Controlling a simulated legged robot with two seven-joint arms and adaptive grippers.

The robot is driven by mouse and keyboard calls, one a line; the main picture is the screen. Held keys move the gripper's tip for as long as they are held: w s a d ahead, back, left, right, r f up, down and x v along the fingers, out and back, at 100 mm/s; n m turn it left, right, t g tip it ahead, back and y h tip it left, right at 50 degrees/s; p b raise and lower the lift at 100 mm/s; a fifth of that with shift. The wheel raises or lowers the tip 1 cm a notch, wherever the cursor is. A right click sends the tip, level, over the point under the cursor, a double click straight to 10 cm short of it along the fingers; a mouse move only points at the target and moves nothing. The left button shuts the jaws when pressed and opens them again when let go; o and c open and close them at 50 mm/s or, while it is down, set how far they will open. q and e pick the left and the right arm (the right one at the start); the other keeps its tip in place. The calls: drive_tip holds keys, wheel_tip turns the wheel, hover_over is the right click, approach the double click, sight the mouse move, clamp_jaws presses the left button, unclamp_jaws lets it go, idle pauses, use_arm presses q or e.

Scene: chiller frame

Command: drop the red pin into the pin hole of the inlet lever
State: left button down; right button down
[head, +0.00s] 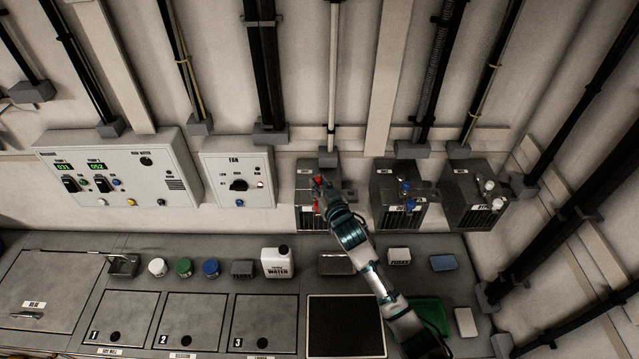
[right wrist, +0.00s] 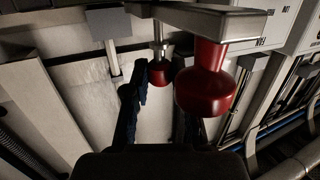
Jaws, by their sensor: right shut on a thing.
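The red pin (right wrist: 158,74) has a round red knob and a metal stem. In the right wrist view its knob is between the two dark fingers of my right gripper (right wrist: 158,100), which is shut on it. The stem meets the end of the inlet lever (right wrist: 225,20), a flat grey metal bar; I cannot tell how far it sits in the hole, which is hidden. The lever's large red handle (right wrist: 207,92) is right beside the fingers. In the head view my right gripper (head: 326,194) is at the left grey wall unit (head: 305,215), with red parts at its tip. My left gripper is not in view.
Two more grey units with blue (head: 408,204) and white (head: 490,185) handles stand to the right. A fan panel (head: 238,170) is close on the left. The bench below holds a white water can (head: 276,262), several jars and a green tray (head: 428,310).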

drive_tip(key=shift+f+b, duration=0.4)
drive_tip(key=shift+f, duration=0.4)
drive_tip(key=c, duration=0.9)
unclamp_jaws()
drive_tip(key=shift+f, duration=0.1)
drive_tip(key=shift+s, duration=0.1)
drive_tip(key=shift+f, duration=0.1)
